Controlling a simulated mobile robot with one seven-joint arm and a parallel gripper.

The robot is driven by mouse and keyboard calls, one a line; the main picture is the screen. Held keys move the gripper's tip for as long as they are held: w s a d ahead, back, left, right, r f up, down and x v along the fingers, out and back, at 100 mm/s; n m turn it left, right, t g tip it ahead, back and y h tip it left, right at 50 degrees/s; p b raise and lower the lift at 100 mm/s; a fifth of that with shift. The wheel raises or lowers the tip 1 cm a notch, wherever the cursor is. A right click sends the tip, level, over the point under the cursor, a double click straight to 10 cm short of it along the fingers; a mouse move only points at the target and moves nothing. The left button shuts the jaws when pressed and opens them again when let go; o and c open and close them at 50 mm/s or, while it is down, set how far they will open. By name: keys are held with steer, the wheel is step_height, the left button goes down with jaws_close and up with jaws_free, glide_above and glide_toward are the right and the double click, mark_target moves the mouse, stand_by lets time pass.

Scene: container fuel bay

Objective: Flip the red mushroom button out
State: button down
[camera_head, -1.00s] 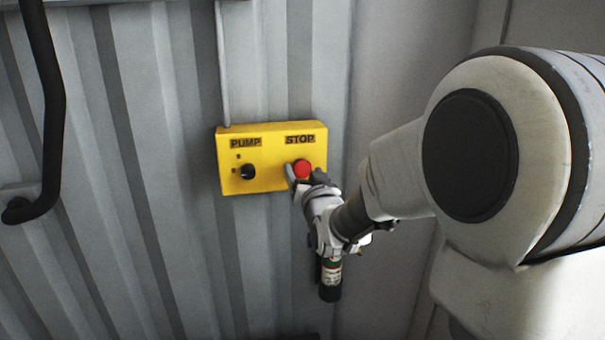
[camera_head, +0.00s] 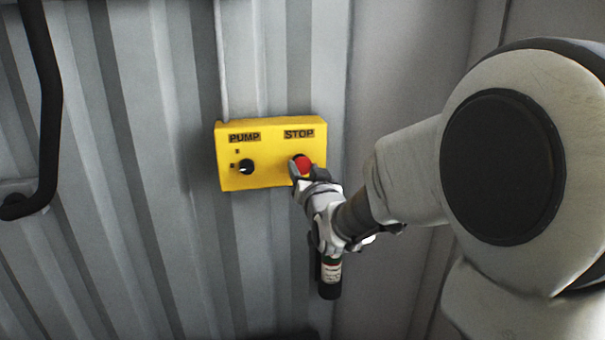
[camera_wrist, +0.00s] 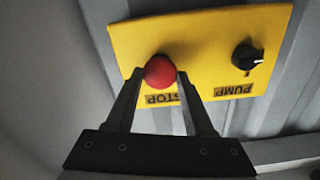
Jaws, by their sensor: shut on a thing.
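The red mushroom button (camera_head: 305,162) sits under the STOP label on the yellow control box (camera_head: 271,176). In the wrist view the round red button (camera_wrist: 160,71) lies between the tips of my gripper (camera_wrist: 160,78), with one finger on each side. My gripper (camera_head: 303,170) is shut on the button in the head view, reaching it from the lower right. The fingers hide part of the button's edge and its base, so I cannot tell how far it stands out from the box.
A black PUMP knob (camera_head: 247,167) is on the same box, left of the button. A grey conduit (camera_head: 221,60) runs up from the box. A black handle bar (camera_head: 48,110) is at the far left on the corrugated wall.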

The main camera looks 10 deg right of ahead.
steer(key=shift+s+f, duration=0.1)
steer(key=shift+f, duration=0.05)
steer(key=shift+c, duration=1.3)
jaws_free()
steer(key=shift+s, duration=0.1)
steer(key=shift+s, duration=0.1)
steer(key=s+b, duration=0.7)
steer(key=s, duration=1)
steer(key=shift+b, duration=0.3)
steer(key=shift+s, duration=0.1)
